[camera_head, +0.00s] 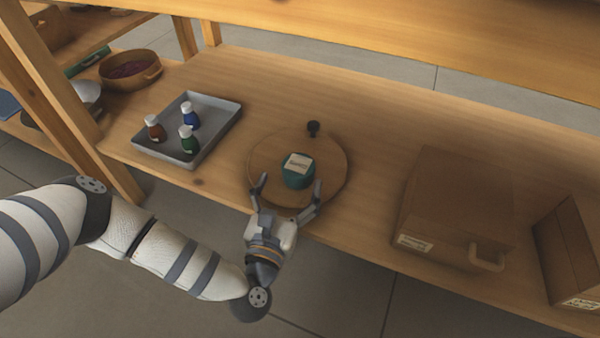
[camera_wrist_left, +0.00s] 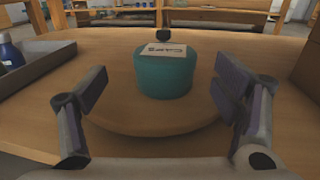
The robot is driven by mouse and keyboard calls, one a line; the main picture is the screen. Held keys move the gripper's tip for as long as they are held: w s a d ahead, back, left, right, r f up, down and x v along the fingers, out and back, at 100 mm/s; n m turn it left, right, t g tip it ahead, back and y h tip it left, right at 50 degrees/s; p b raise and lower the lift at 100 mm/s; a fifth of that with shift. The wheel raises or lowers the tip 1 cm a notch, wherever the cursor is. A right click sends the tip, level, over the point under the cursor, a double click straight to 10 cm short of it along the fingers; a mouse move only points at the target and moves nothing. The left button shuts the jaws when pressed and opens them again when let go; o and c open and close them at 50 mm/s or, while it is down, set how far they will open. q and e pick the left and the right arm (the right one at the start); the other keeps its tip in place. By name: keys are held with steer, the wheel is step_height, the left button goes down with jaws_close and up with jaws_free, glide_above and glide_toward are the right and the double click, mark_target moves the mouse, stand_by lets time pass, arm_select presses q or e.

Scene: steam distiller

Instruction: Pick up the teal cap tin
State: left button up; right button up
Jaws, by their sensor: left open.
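The teal cap tin (camera_head: 296,178) is a short round tin with a pale label on its lid. It stands upright on a round wooden board (camera_head: 262,152) on the bench. In the left wrist view the teal cap tin (camera_wrist_left: 163,78) is straight ahead, centred between the fingers. My left gripper (camera_head: 288,190) is open at the near edge of the board, its fingers pointing at the tin with nothing between them. In the left wrist view my left gripper (camera_wrist_left: 160,95) shows both fingers apart from the tin. My right gripper is not in view.
A small black knob (camera_head: 313,128) stands at the board's far edge, behind the tin. A grey tray (camera_head: 213,141) with three small bottles is to the left. A wooden box (camera_head: 455,210) with a handle is to the right. Bare bench lies between.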

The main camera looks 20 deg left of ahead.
mark_target(302, 153)
arm_select(q)
steer(key=w, duration=0.2)
steer(key=w+b, duration=0.1)
steer(key=w, duration=0.3)
steer(key=shift+a+r, duration=0.1)
steer(key=shift+r, duration=0.25)
steer(key=shift+s, duration=0.1)
steer(key=c, duration=1.3)
